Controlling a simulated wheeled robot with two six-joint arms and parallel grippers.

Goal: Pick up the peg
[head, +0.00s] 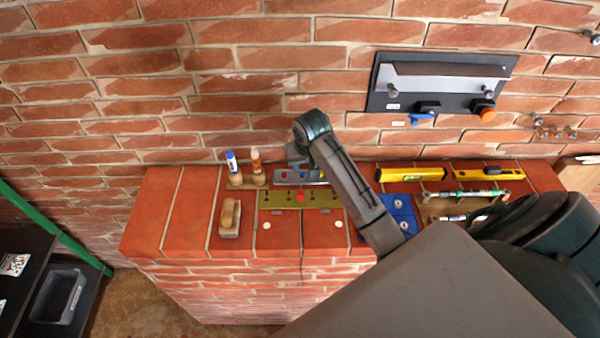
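I cannot tell for certain which thing is the peg. A small red piece (300,196) stands out on an olive-yellow plate (272,199) on the brick ledge. Behind that plate is a grey plate (284,178) with small coloured parts, partly hidden by my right arm. My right arm comes in from the lower right, and its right gripper (296,164) points down over the grey plate, behind the red piece. Its fingers are too small and hidden to show whether they are open or hold anything. My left gripper is not in view.
On the brick ledge (180,215) are a wooden block (230,216), a marker holder (247,181), a blue plate (401,211), yellow levels (410,174) and a wooden rack (436,209). A dark panel (440,82) hangs on the wall. The ledge's left end is clear.

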